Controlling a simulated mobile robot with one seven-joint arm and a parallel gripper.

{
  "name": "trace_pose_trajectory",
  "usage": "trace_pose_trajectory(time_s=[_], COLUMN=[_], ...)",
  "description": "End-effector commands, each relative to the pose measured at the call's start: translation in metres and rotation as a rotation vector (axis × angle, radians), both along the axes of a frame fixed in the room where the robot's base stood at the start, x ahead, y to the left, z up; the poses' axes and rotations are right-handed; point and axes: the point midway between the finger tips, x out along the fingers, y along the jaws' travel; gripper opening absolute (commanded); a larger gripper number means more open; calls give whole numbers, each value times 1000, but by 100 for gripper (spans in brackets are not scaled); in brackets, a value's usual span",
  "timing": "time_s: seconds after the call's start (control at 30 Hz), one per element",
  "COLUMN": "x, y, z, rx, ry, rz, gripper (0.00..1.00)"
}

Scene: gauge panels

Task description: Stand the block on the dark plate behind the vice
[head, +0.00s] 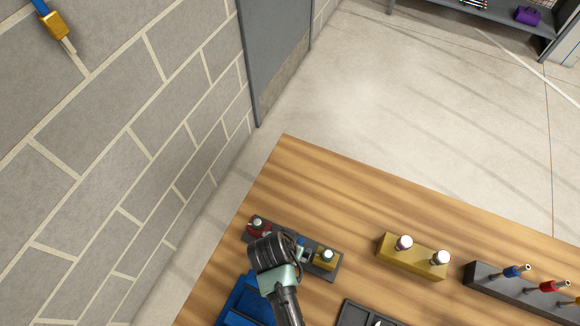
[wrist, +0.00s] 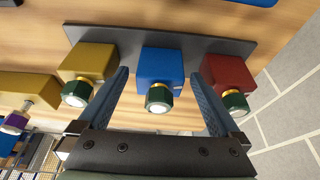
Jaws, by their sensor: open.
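The dark plate (wrist: 112,36) lies on the wooden table and carries a yellow block (wrist: 90,61), a blue block (wrist: 161,64) and a red block (wrist: 226,71) in a row. Each has a green nut with a pale end. In the wrist view my gripper (wrist: 159,75) is open, with one finger on each side of the blue block; I cannot tell whether they touch it. In the head view my gripper (head: 300,250) is over the middle of the plate and hides most of the blue block. A blue body (head: 245,303), perhaps the vice, is partly hidden by my arm.
A gold block with two pale knobs (head: 412,262) stands to the right. Beyond it is a dark holder (head: 490,278) with several coloured plugs. A dark tray (head: 352,315) is at the bottom edge. The table's far part is clear; a block wall (head: 120,150) is at left.

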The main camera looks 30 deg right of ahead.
Motion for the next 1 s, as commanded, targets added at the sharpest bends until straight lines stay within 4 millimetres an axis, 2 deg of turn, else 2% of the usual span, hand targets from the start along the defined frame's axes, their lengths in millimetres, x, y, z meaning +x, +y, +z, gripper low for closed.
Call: trace_pose_trajectory(time_s=[0.27,0.7,0.83,1.0], x=[-2,-19,-22,-25], y=[3,24,29,32], z=[14,89,105,115], rx=[0,-1,-1,-1], ry=[-1,-3,-2,0], rz=[1,1,1,1], gripper=[100,100,100,100])
